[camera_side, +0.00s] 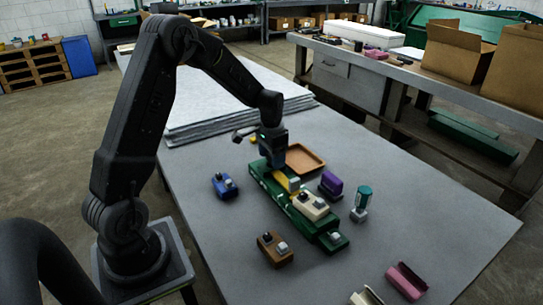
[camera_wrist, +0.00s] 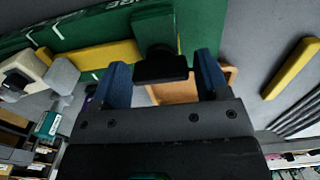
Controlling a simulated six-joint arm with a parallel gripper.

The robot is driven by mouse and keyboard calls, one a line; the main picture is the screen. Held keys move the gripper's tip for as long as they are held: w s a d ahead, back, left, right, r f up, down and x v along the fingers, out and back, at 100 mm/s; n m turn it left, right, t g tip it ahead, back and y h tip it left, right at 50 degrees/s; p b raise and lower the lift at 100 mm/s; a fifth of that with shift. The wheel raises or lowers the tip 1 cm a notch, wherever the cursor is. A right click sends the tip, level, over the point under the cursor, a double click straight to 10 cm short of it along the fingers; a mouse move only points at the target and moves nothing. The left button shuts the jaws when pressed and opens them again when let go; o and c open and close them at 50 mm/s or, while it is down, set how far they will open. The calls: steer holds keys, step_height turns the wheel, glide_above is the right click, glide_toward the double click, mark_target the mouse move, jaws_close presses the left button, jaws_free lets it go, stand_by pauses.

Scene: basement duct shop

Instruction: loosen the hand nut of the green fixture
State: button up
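The long green fixture (camera_side: 275,188) lies on the grey table, with a cream block (camera_side: 312,206) and a yellow piece (camera_side: 284,181) on it. It fills the top of the wrist view (camera_wrist: 90,38), with white lettering. There, a black knob (camera_wrist: 160,66), which looks like the hand nut, sits at the end of a green block (camera_wrist: 153,27). My gripper (camera_side: 272,160) is over the far end of the fixture. In the wrist view its blue fingers (camera_wrist: 162,65) are spread, one on each side of the black knob, with visible gaps. The side view hides the knob.
Around the fixture stand a blue block (camera_side: 224,186), a brown block (camera_side: 275,249), a purple block (camera_side: 331,185), a teal-topped piece (camera_side: 362,202) and an orange tray (camera_side: 318,162). A yellow bar (camera_wrist: 291,68) lies apart. Metal sheets (camera_side: 200,130) lie behind.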

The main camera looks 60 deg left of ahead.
steer(key=c, duration=0.6)
steer(key=shift+c, duration=0.2)
steer(key=n, duration=0.4)
steer(key=shift+n, duration=0.3)
steer(key=n, duration=0.4)
steer(key=shift+n, duration=0.3)
steer(key=n, duration=0.4)
steer(key=shift+n, duration=2.4)
